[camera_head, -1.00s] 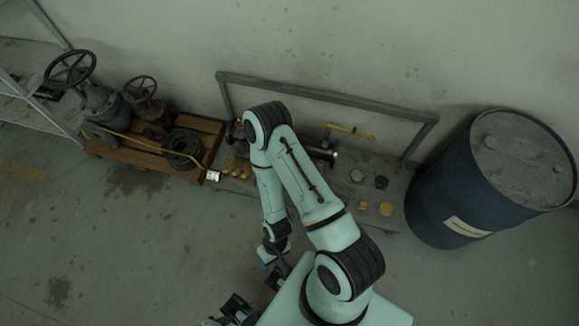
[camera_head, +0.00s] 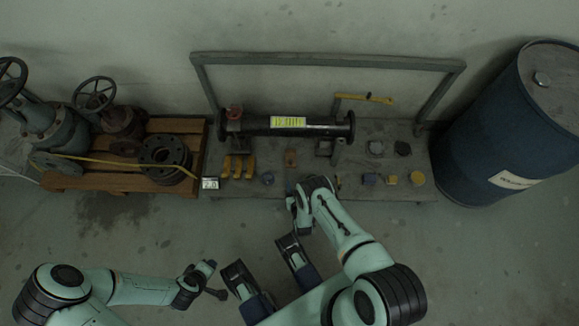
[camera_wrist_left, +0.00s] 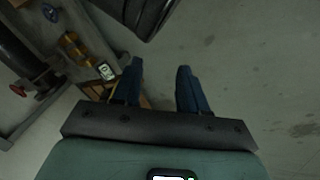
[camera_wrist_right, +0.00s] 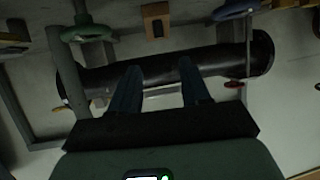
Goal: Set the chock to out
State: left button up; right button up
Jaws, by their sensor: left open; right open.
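No part is clearly marked as the chock. A small orange-brown block (camera_head: 290,158) with a dark slot sits on the bench in front of the black pipe (camera_head: 310,126); it also shows at the top of the right wrist view (camera_wrist_right: 156,20). A yellow pronged piece (camera_head: 238,167) stands farther left on the bench. My right gripper (camera_wrist_right: 160,76) is open and empty, facing the pipe; in the head view it is at the bench's front, its fingers hard to make out. My left gripper (camera_wrist_left: 160,70) is open and empty over the floor, away from the bench.
A grey frame (camera_head: 330,60) stands behind the pipe, and a yellow lever (camera_head: 365,98) sticks out near it. Small blue and yellow parts line the bench front. A blue drum (camera_head: 505,125) stands right; a wooden pallet (camera_head: 120,180) with valves stands left. Floor is clear in front.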

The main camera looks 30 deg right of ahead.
aim_at(291, 160)
jog(key=b+x, duration=0.6)
jog(key=x, duration=0.6)
jog(key=shift+w+d, duration=0.2)
jog(key=shift+d, duration=0.1)
pick_arm(q)
jog(key=s+a+f+g, duration=0.2)
jog(key=s+f+g, duration=0.2)
jog(key=s+f, duration=0.5)
jog(key=shift+s+n+g, duration=0.3)
jog(key=shift+s+n, duration=0.1)
jog(key=shift+s, duration=1.1)
pick_arm(e)
jog(key=shift+w+d+f, duration=0.1)
jog(key=shift+w+d, duration=0.05)
jog(key=shift+w, duration=0.25)
pick_arm(q)
jog(key=shift+f, duration=0.1)
